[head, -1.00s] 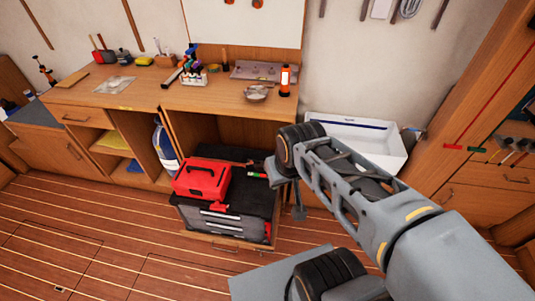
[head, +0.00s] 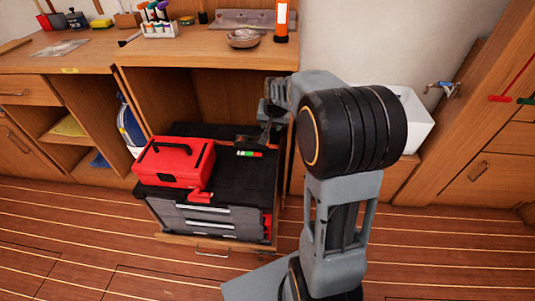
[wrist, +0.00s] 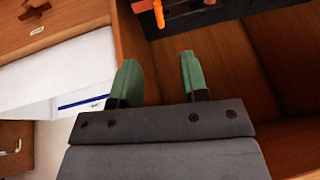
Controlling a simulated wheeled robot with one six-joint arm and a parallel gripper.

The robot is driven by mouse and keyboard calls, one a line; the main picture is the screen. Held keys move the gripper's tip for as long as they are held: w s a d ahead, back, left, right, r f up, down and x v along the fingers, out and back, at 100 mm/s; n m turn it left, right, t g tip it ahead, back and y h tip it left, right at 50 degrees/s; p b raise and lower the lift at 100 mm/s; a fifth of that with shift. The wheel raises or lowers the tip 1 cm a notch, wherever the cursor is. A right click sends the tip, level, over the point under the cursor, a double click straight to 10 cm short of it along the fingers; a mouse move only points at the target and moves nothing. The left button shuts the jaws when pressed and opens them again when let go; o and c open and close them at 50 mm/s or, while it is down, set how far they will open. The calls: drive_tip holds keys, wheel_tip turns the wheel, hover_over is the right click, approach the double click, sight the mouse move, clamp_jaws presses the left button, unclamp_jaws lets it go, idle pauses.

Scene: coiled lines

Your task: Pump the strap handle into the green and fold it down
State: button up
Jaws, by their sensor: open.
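A small indicator with green, white and red bands (head: 249,153) lies on the black top of the tool chest, at its right side in the head view. Dark parts beside it may be the strap handle, but they are too small to tell. My gripper (wrist: 162,85) is open, with two green fingers apart and nothing between them. In the head view it is at the chest's back right, partly behind my own arm. An orange and black piece (wrist: 178,12) lies beyond the fingers at the top of the wrist view; I cannot tell whether it is the handle.
The workbench (head: 205,57) above holds a bowl (head: 243,38) and an orange lamp (head: 281,20). A white basin (head: 415,118) is at right.

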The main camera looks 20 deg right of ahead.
drive_tip(key=b+x, duration=0.1)
drive_tip(key=x, duration=0.4)
drive_tip(key=b+x, duration=0.2)
drive_tip(key=x, duration=0.3)
drive_tip(key=b+x, duration=0.2)
drive_tip(key=x, duration=0.4)
drive_tip(key=shift+w+d, duration=0.1)
drive_tip(key=shift+d, duration=0.25)
drive_tip(key=shift+c, duration=0.5)
clamp_jaws()
